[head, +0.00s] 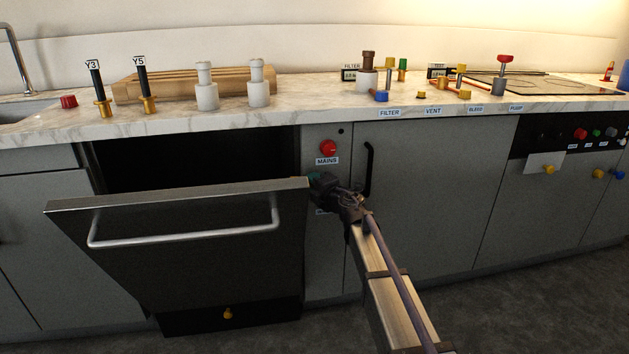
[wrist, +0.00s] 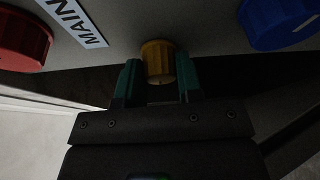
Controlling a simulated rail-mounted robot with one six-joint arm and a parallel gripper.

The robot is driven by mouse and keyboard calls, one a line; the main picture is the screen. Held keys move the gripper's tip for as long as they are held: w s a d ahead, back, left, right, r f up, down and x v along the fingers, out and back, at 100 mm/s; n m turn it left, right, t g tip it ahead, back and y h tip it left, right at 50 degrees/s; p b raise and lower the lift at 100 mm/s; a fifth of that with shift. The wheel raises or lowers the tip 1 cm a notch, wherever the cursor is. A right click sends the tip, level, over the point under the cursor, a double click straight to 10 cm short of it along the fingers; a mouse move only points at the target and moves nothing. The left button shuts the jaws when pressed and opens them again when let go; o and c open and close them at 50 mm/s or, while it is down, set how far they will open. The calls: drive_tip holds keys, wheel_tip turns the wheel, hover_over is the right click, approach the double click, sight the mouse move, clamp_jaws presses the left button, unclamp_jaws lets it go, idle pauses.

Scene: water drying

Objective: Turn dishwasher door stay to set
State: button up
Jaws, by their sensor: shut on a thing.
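In the wrist view, my gripper (wrist: 161,82) has its two green fingers on either side of a small yellow knob (wrist: 158,60) on the grey panel, shut on it. I take this knob for the door stay; its label is not readable. In the head view, my gripper (head: 314,178) is at the panel beside the upper right corner of the dishwasher door (head: 180,245), below the MAINS knob, and largely hides the yellow knob. The dishwasher door is tilted partly open, with a dark gap above it.
The red MAINS knob (head: 328,148) is just above my gripper; it also shows in the wrist view (wrist: 22,40). A blue knob (wrist: 278,22) is at the right there. A vertical black cabinet handle (head: 368,169) stands close right of my gripper. The counter (head: 320,110) overhangs above.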

drive_tip(key=shift+n, duration=0.4)
idle(0.3)
drive_tip(key=o, duration=0.9)
drive_tip(key=v, duration=0.3)
drive_tip(key=p+v, duration=0.1)
drive_tip(key=v, duration=0.7)
drive_tip(key=shift+a+r, duration=0.1)
drive_tip(key=shift+r, duration=0.15)
drive_tip(key=shift+h, duration=0.3)
